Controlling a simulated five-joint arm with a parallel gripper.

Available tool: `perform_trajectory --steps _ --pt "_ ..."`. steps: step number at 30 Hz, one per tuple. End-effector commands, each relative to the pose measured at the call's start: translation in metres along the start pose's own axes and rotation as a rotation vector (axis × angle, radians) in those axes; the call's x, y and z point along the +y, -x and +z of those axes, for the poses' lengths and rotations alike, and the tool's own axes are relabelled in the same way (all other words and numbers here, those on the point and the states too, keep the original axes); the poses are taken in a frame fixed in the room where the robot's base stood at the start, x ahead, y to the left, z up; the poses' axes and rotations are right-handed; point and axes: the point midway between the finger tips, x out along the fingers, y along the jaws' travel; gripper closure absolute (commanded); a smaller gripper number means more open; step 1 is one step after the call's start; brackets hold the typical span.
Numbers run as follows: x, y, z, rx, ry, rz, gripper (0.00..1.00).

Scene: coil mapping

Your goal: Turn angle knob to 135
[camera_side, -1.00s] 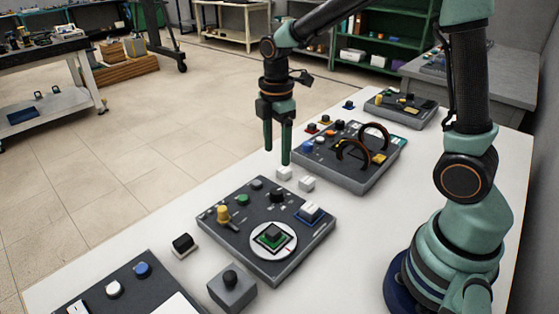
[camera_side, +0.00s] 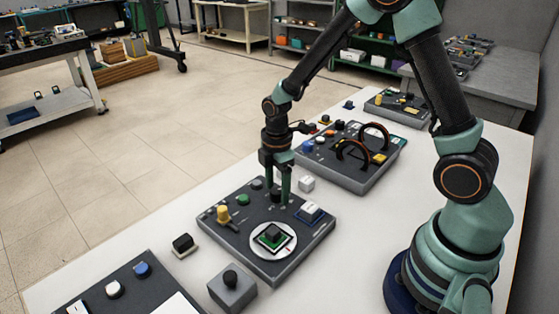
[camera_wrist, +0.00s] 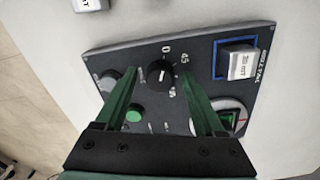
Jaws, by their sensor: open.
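The angle knob (camera_wrist: 161,78) is a round black dial on the dark control panel (camera_side: 222,245), with 0, 45 and a partly legible label, perhaps 90, around it in the wrist view. A short white mark on it appears to point roughly towards 0. My gripper (camera_wrist: 158,72) is open above the panel, with one green finger on each side of the knob. Whether the fingers touch it I cannot tell. In the side view my gripper (camera_side: 277,196) is low over the panel's back part and partly hides the knob.
A white block in a blue frame (camera_wrist: 241,63) sits beside the knob. A round white dial plate (camera_side: 258,246), a yellow knob (camera_side: 223,214) and a green button (camera_side: 242,199) share the panel. A second panel with two dark arches (camera_side: 352,170) stands behind.

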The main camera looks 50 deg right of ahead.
Motion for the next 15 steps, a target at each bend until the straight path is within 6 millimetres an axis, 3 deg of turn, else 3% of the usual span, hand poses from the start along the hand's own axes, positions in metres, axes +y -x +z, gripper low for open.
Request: perform_trajectory --steps 3,8,9,15 --pt "0.0 0.0002 0.0 0.0 0.0 0.0 0.33" --pt "0.0 0.0003 0.0 0.0 0.0 0.0 0.94" --pt "0.0 0.0003 0.0 0.0 0.0 0.0 1.0" --pt "0.0 0.0005 0.0 0.0 -0.008 0.0 1.0"
